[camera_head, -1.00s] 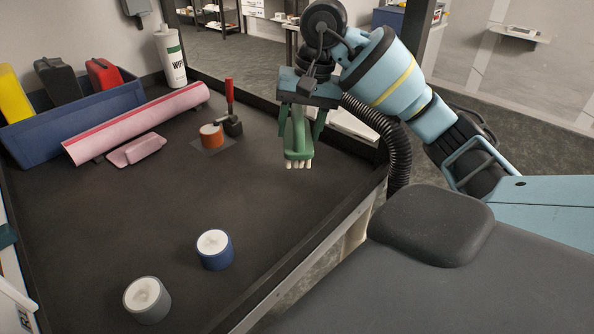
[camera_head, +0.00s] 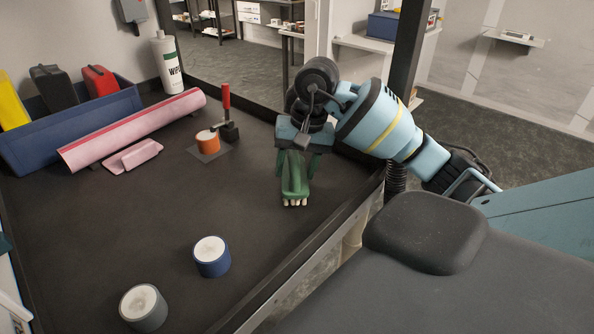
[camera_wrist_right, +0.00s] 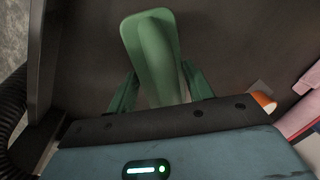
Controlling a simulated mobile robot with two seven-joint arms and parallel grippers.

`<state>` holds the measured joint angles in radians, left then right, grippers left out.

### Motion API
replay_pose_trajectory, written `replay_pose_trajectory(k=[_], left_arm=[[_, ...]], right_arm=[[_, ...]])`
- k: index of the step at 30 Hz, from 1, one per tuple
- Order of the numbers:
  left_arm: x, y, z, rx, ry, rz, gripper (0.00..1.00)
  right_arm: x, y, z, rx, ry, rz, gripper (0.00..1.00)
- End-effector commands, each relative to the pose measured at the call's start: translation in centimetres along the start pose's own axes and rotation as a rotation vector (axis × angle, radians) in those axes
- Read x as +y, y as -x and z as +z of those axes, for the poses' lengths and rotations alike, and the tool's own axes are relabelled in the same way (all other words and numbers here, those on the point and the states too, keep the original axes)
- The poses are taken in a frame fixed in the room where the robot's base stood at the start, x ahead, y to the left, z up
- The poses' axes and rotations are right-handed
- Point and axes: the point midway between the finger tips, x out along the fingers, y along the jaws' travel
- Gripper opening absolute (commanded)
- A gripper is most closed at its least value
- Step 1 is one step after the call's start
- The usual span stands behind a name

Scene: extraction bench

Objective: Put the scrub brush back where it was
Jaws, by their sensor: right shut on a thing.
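The green scrub brush (camera_head: 294,180) with pale bristles hangs from my right gripper (camera_head: 297,160), bristles down, at the right side of the dark bench. My right gripper is shut on it. In the right wrist view the brush (camera_wrist_right: 155,50) sticks out between the two green fingers of my right gripper (camera_wrist_right: 160,90). I cannot tell whether the bristles touch the bench top. My left gripper does not show.
The dark bench (camera_head: 120,225) is clear around the brush. A blue cup (camera_head: 212,258) and a grey cup (camera_head: 143,310) stand in front. An orange piece (camera_head: 207,141) sits by a red-handled clamp (camera_head: 227,115). A pink roll (camera_head: 130,130), blue bin (camera_head: 75,130) and wipes bottle (camera_head: 167,65) are behind.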

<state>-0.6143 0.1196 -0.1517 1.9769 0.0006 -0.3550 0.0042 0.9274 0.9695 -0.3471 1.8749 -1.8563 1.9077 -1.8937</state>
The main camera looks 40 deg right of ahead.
Motion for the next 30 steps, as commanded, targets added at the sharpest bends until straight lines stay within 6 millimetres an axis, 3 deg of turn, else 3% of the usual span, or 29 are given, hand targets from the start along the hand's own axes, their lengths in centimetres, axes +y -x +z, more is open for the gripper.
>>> replay_pose_trajectory(k=[4,18,19,23,30], left_arm=[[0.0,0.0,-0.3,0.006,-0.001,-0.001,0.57],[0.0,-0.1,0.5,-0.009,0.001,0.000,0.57],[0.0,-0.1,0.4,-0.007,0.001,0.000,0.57],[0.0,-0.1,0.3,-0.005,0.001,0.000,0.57],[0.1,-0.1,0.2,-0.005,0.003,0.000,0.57]], right_arm=[[0.2,-1.3,0.0,0.001,0.000,-0.002,0.33],[0.4,-2.0,0.0,0.000,0.000,0.001,0.33],[0.4,-1.9,0.0,0.000,0.000,0.001,0.55],[0.4,-1.9,0.0,0.001,0.000,0.000,0.72],[0.4,-1.9,0.0,0.000,0.000,0.000,0.73]])
